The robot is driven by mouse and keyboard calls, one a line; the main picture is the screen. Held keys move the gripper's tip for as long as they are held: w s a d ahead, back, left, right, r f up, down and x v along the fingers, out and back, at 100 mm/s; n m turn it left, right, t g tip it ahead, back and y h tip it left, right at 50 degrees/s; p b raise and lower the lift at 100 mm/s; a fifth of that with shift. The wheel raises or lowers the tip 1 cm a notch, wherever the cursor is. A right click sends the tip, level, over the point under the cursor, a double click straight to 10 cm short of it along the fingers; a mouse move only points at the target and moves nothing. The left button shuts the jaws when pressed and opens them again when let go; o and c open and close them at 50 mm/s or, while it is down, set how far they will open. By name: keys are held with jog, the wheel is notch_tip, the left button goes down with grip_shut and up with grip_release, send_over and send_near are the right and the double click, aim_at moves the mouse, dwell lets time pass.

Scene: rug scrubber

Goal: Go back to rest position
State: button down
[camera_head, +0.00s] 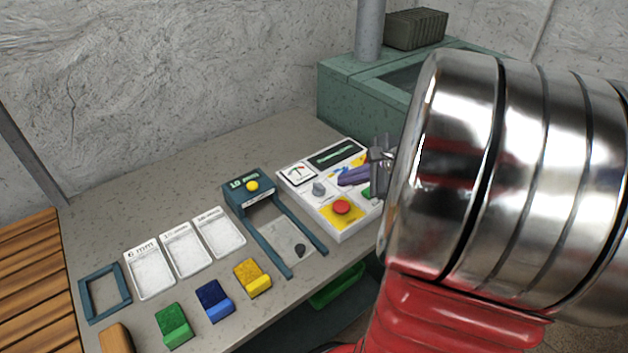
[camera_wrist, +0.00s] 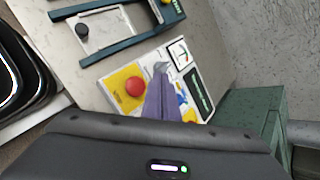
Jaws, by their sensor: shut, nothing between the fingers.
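My gripper (camera_head: 345,177) is at the right of the head view, partly hidden behind my large shiny arm. Its purple fingers are together and hold nothing. They are over or near the white control panel (camera_head: 333,228); I cannot tell the exact height. In the wrist view my gripper (camera_wrist: 161,69) points at the same control panel (camera_wrist: 118,73), its fingers covering part of it. The panel has a red button (camera_head: 341,207) on a yellow patch, a grey knob (camera_head: 319,189) and a dial (camera_head: 297,174).
Left of the panel stands a dark teal frame (camera_head: 234,193) with a yellow button. White trays (camera_head: 150,276) and green, blue and yellow scrubber blocks (camera_head: 252,279) sit along the grey table (camera_head: 100,225). A green cabinet (camera_head: 340,95) stands behind, near the wall.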

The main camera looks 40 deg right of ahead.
jog(key=shift+a, duration=0.1)
jog(key=s+a+r+n+g, duration=0.1)
jog(key=s+a+r+n, duration=0.1)
jog(key=a+n, duration=0.6)
jog(key=s+a+r+n+g+h, duration=0.1)
jog(key=s+a+n, duration=0.3)
jog(key=a+n, duration=0.4)
jog(key=s+a+r+n+g+h, duration=0.1)
jog(key=s+a+r+n, duration=0.1)
jog(key=a+n, duration=0.6)
jog(key=s+a, duration=0.1)
jog(key=a, duration=0.2)
jog(key=shift+a+r, duration=0.15)
jog(key=shift+r, duration=0.2)
